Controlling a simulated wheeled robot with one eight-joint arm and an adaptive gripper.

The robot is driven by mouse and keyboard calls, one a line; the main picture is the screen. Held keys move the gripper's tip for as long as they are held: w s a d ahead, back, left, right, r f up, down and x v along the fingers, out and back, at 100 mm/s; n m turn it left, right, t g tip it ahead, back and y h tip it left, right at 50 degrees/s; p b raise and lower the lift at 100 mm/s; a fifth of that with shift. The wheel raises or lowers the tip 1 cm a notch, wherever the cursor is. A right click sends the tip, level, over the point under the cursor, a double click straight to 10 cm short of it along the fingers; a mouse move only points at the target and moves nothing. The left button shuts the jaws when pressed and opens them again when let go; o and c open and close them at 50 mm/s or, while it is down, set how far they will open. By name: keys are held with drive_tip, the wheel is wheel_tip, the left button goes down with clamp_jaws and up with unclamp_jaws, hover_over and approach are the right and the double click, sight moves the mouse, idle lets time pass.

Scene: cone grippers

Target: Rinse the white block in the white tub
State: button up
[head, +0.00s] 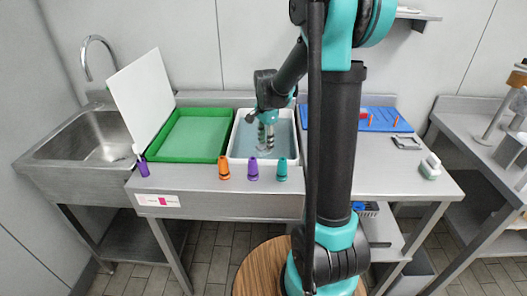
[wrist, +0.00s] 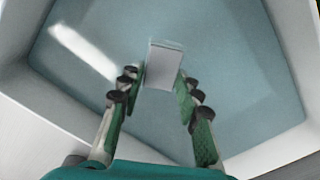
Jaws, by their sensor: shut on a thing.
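The white tub (head: 238,137) stands on the counter with bluish water in it, and it fills the wrist view, where its wall (wrist: 25,100) shows at the left. My gripper (head: 266,144) reaches down into the tub. In the wrist view my gripper (wrist: 160,85) is shut on the white block (wrist: 163,65), which sits between the fingertips. The block is over or in the water; how deep it is I cannot tell. In the head view the block is not clearly visible.
Orange (head: 224,168), purple (head: 253,170) and teal (head: 282,169) cones stand along the front edge. A blue mat (head: 385,117) lies at the right.

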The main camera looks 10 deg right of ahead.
wheel_tip(320, 180, up, 11)
idle(1.2)
idle(1.0)
drive_tip(key=shift+r, duration=2)
drive_tip(key=shift+s, duration=0.1)
